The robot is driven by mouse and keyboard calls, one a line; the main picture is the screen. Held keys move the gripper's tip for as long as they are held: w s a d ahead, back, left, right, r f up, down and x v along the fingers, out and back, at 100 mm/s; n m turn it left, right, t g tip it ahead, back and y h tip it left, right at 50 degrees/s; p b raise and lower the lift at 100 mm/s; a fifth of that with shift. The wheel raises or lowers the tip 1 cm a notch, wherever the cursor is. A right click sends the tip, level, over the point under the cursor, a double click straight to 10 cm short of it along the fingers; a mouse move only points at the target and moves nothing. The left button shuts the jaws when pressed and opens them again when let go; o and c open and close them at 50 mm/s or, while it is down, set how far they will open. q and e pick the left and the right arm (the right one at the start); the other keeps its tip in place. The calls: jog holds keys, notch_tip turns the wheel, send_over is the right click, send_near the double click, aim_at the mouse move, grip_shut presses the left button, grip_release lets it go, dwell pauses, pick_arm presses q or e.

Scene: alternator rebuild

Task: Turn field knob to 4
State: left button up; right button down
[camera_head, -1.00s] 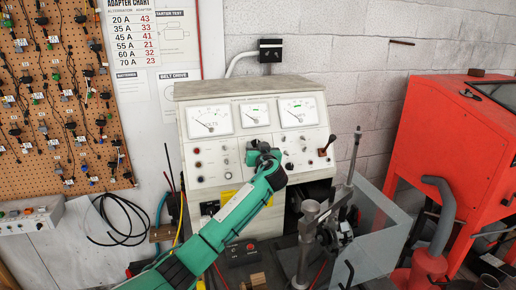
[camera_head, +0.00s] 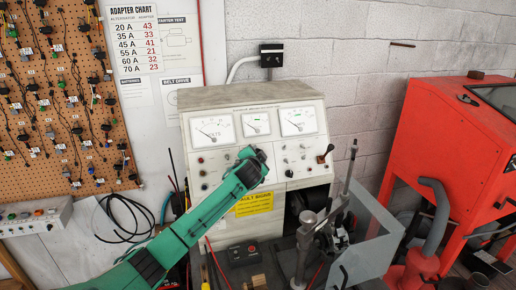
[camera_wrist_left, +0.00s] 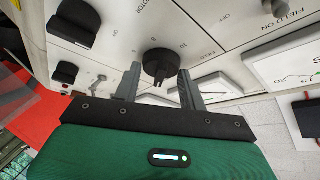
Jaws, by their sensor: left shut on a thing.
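The field knob (camera_wrist_left: 161,64) is a round black knob with a raised grip bar, on the pale panel of the test bench (camera_head: 212,165). In the left wrist view it sits between the two grey fingers of my left gripper (camera_wrist_left: 159,84), which is shut on it. The word FIELD is printed beside it; I cannot read which number the knob points to. In the head view my left gripper (camera_head: 256,156) is against the panel, below the middle gauge, and hides the knob.
The bench has three gauges, the left one the volts gauge (camera_head: 213,131). A lever switch (camera_head: 324,155) and small knobs are at right. A metal stand (camera_head: 303,250) and a clear guard (camera_head: 370,235) are in front at right. An orange cabinet (camera_head: 435,135) stands further right.

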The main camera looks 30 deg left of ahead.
pick_arm(q)
jog(key=m, duration=0.1)
jog(key=m+h, duration=0.1)
jog(key=m, duration=0.1)
jog(key=shift+a+r+g+p, duration=0.15)
jog(key=shift+r+g+p, duration=0.05)
jog(key=shift+g+p, duration=0.2)
jog(key=m+g+h, duration=0.1)
jog(key=m, duration=0.2)
jog(key=m+g+h, duration=0.1)
jog(key=m, duration=0.2)
jog(key=shift+g, duration=0.4)
pick_arm(e)
jog(key=shift+r, duration=0.7)
pick_arm(q)
jog(key=o, duration=1)
jog(key=shift+c, duration=0.2)
jog(key=shift+s+r+b, duration=0.25)
jog(key=shift+s+b, duration=0.1)
jog(key=shift+b, duration=0.05)
jog(key=b+v, duration=0.5)
jog(key=v, duration=0.8)
pick_arm(e)
notch_tip(320, 180, down, 6)
